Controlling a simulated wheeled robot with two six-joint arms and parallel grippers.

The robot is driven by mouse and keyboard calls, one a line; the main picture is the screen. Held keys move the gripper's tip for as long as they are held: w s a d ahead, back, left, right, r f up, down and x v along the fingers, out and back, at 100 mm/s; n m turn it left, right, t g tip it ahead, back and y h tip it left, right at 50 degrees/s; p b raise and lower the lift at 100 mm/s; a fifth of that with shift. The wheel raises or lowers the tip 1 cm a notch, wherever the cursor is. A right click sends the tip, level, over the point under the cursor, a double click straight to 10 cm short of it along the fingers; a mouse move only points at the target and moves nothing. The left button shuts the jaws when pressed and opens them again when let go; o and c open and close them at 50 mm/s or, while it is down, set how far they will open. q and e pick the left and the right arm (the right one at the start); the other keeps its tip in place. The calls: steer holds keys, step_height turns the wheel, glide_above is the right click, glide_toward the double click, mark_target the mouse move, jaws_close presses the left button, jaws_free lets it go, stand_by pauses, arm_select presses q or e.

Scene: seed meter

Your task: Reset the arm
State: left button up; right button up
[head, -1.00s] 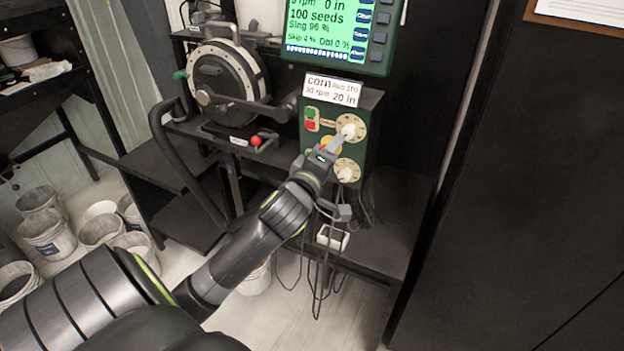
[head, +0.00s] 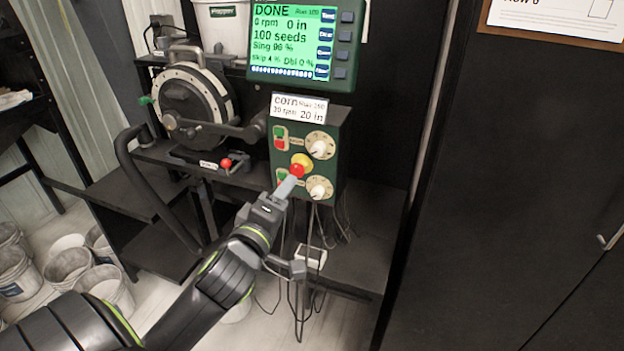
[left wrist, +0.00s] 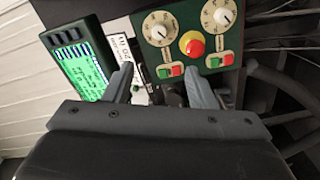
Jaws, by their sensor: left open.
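My left arm reaches in from the lower left in the head view. Its gripper (head: 290,184) is in front of the lower part of the green control box (head: 335,148), near the red knob on a yellow base (head: 300,163). In the left wrist view the gripper (left wrist: 158,82) has its two fingers spread apart with nothing between them. The red-and-yellow button also shows there (left wrist: 192,44), above the right finger. I cannot tell whether a finger touches the box. My right gripper is not in view.
A screen (head: 293,42) reads DONE and 100 seeds. The box has two white dials (head: 320,146) and red and green buttons. A round seed meter (head: 193,100) stands left of it. Cables hang below. White buckets (head: 68,265) stand on the floor. A dark cabinet (head: 520,190) is at right.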

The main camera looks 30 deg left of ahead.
arm_select(q)
steer(key=s+a+f+m+g, duration=0.1)
steer(key=a+f+m+g, duration=0.15)
steer(key=f, duration=1.15)
steer(key=s+a+f+m+g+h, duration=0.1)
steer(key=f+m+g, duration=0.2)
steer(key=f, duration=1)
steer(key=s+a+f+m+g, duration=0.1)
steer(key=a+f+m+g, duration=0.15)
steer(key=f, duration=1.15)
steer(key=s+d+f+m+g+h, duration=0.1)
steer(key=s+d+f+m+g, duration=0.1)
steer(key=s+f, duration=0.6)
steer(key=s+d+f+m+g, duration=0.2)
steer(key=s+f+g, duration=0.1)
steer(key=s+f, duration=0.5)
steer(key=s+d+f+m+g, duration=0.1)
steer(key=s+d+f+m, duration=0.1)
steer(key=s, duration=0.7)
steer(key=s+d+f+m+g+h, duration=0.1)
steer(key=s+d+f+m+g, duration=0.1)
steer(key=s+f, duration=0.5)
steer(key=shift+s+d, duration=0.9)
steer(key=shift+s, duration=0.1)
